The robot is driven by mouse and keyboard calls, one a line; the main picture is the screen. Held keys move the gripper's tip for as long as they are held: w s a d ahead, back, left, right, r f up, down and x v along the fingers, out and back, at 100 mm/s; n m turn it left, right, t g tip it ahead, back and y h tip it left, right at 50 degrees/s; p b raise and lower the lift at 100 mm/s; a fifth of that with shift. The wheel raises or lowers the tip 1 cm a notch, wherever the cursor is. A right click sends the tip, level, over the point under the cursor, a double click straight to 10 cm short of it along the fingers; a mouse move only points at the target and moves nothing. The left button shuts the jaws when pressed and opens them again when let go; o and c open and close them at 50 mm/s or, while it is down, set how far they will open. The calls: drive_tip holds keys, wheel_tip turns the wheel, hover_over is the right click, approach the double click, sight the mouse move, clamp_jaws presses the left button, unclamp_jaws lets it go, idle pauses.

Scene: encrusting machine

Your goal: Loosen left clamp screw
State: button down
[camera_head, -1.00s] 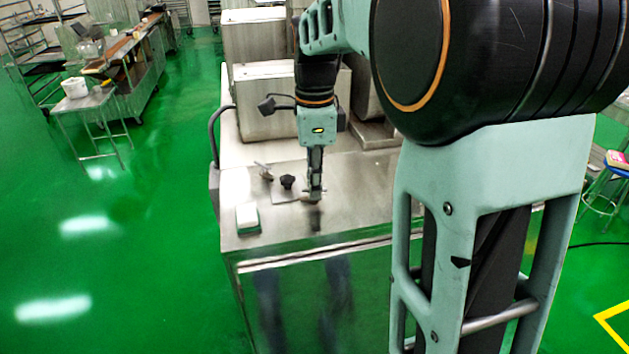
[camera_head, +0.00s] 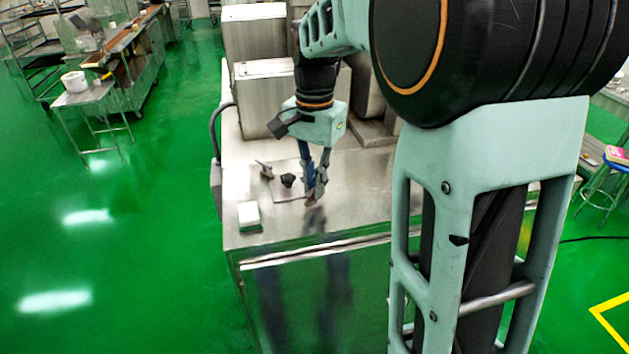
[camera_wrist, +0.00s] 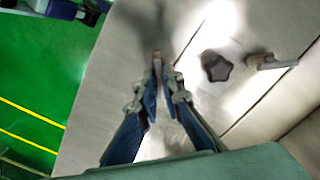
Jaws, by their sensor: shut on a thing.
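My gripper (camera_head: 314,195) points down at the steel top of the machine, and its fingers are closed together at the tips. They are shut on a small brownish metal piece, apparently the clamp screw (camera_wrist: 157,58), mostly hidden between the fingertips. My gripper also shows in the wrist view (camera_wrist: 156,72). A black star-shaped knob (camera_head: 288,180) stands just left of my gripper on a flat plate; it also shows in the wrist view (camera_wrist: 215,66). A metal lever-like screw (camera_head: 265,171) stands farther left, beyond the knob, and also shows in the wrist view (camera_wrist: 270,62).
A white and green block (camera_head: 248,216) lies near the left front of the steel top (camera_head: 355,200). Steel housings (camera_head: 268,95) rise behind. The steel top is clear to the right of my gripper. A small side table (camera_head: 85,98) stands at the left.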

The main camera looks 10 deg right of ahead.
drive_tip(key=shift+n, duration=1.5)
drive_tip(key=c, duration=2.1)
unclamp_jaws()
wheel_tip(320, 180, up, 12)
drive_tip(key=shift+a+f, duration=0.1)
